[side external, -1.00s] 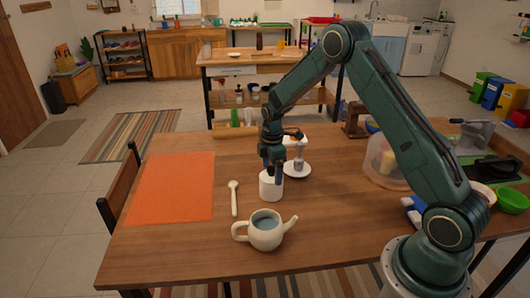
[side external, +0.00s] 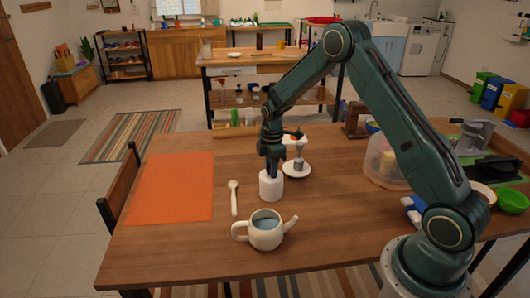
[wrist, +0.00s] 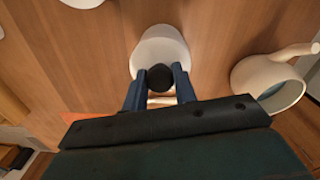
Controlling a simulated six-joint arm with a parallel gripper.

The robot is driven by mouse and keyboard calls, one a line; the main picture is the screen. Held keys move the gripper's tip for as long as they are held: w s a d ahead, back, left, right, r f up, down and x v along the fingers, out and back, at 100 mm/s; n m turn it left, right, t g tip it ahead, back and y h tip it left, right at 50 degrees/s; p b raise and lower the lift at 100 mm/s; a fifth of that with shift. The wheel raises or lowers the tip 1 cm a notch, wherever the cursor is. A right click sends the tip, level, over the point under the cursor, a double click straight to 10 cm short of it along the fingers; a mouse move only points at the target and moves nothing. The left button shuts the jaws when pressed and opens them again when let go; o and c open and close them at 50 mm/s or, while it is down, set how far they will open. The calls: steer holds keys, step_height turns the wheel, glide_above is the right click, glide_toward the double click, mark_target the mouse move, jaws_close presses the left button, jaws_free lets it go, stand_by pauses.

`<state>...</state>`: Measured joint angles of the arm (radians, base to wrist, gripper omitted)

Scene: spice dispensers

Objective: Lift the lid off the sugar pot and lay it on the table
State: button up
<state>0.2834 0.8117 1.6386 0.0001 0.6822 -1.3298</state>
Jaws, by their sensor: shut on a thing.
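The white sugar pot (side external: 271,188) stands upright on the wooden table, right of a white spoon. In the wrist view the pot (wrist: 158,42) is directly beyond my fingers, with a dark round knob on its lid (wrist: 160,76). My gripper (side external: 271,171) points down over the pot from above. In the wrist view its two blue fingers (wrist: 160,86) are on either side of the dark knob, shut on it. The lid's edge is too small to tell whether it is seated or slightly raised.
An open white teapot (side external: 266,231) stands in front of the sugar pot. The spoon (side external: 233,199) lies to the left, beside an orange mat (side external: 172,187). The front left table is clear.

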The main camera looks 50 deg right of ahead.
steer(key=shift+s+a+f, duration=0.15)
steer(key=shift+s+f, duration=0.05)
steer(key=shift+s, duration=0.1)
step_height(320, 180, up, 20)
steer(key=shift+w, duration=0.15)
stand_by(0.4)
steer(key=shift+w, duration=0.15)
stand_by(0.5)
steer(key=w+d+f, duration=0.2)
steer(key=w+f, duration=0.1)
steer(key=w, duration=0.3)
steer(key=w+d+f, duration=0.3)
steer(key=w, duration=0.3)
steer(key=shift+w+f, duration=0.25)
steer(key=shift+d, duration=0.1)
step_height(320, 180, down, 16)
steer(key=shift+r, duration=0.15)
stand_by(0.4)
